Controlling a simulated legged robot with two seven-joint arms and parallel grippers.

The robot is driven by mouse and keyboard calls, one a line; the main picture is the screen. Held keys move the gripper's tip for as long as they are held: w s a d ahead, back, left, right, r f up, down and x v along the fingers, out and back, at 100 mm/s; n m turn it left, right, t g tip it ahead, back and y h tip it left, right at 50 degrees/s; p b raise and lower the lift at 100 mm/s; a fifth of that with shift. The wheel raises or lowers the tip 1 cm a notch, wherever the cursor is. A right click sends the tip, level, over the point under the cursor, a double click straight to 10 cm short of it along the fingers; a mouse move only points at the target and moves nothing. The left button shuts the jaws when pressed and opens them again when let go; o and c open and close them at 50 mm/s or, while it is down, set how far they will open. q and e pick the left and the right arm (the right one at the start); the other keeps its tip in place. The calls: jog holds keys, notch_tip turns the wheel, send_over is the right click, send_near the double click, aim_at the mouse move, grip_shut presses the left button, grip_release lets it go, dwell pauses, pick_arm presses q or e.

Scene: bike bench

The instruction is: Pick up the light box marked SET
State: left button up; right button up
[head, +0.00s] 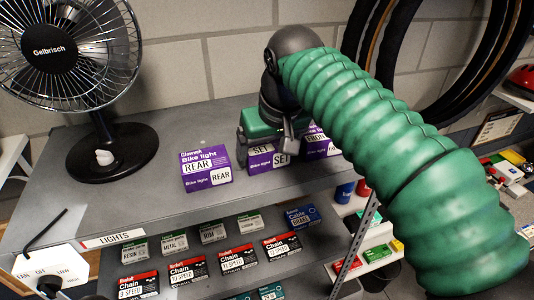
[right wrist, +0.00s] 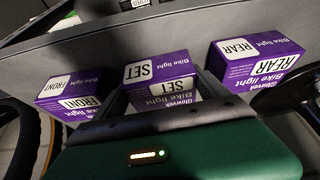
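The purple and white light box marked SET (head: 262,158) stands on the grey shelf between two similar boxes. In the right wrist view the SET box (right wrist: 158,72) lies ahead of my green gripper body, between its two fingers. My right gripper (head: 284,146) reaches down over the SET box from above and behind, and one dark finger crosses in front of its face. The fingers look apart, one on each side of the box; contact is not clear. Part of the box is hidden by the gripper. My left gripper is not in view.
The REAR box (head: 207,169) stands just left of SET, and the FRONT box (right wrist: 70,92) on its other side, partly hidden in the head view. A black fan (head: 110,150) stands at the shelf's left. Several small boxes lie on the lower shelf. Tires hang behind at right.

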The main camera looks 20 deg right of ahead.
jog(key=shift+w+f, duration=0.25)
jog(key=shift+f, duration=0.05)
jog(key=c, duration=0.5)
jog(key=shift+r, duration=0.1)
